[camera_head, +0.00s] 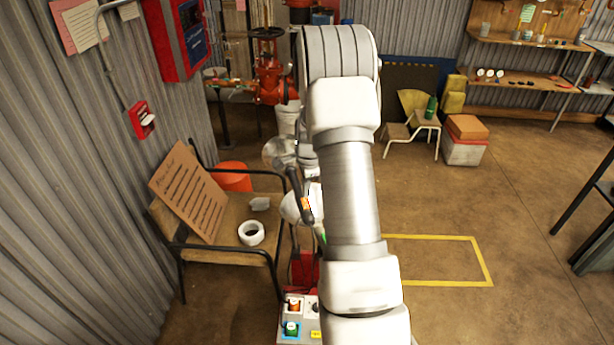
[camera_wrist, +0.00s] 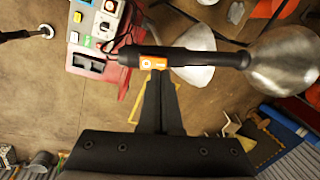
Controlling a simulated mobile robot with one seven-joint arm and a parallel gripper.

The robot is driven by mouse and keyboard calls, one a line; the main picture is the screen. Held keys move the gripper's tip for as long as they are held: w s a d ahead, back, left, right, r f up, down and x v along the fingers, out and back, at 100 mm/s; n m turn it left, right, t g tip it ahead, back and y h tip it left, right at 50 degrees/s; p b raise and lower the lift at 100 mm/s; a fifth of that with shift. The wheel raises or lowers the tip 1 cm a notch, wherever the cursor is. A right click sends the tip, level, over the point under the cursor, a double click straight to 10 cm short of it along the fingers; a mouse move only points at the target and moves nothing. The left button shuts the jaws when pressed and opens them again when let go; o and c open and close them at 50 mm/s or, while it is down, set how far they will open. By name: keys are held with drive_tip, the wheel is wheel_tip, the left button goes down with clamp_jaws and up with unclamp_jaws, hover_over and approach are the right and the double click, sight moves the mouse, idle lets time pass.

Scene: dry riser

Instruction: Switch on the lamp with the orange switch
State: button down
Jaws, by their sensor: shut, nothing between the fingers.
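The lamp shows in the wrist view as a black handle (camera_wrist: 205,58) with a silver round shade (camera_wrist: 285,62) at its right end. The orange switch (camera_wrist: 148,62) sits on the handle, left of the shade. My gripper (camera_wrist: 160,76) is shut and empty, its fingertips at the handle right by the orange switch. I cannot tell whether they touch it. In the head view the silver shade (camera_head: 279,153) and the orange switch (camera_head: 306,203) show just left of my arm. My arm hides most of the gripper there.
A control box (camera_head: 293,306) with coloured buttons stands low in front, also in the wrist view (camera_wrist: 97,28). A chair (camera_head: 222,255) with a cardboard sign (camera_head: 187,190) and a white roll (camera_head: 251,233) stands left. Open floor with a yellow outline (camera_head: 440,238) lies right.

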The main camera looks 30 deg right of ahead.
sight(306, 203)
drive_tip(key=shift+w+d+f, duration=0.1)
drive_tip(key=shift+w+f, duration=0.1)
drive_tip(key=shift+f, duration=1.1)
drive_tip(key=shift+w, duration=0.1)
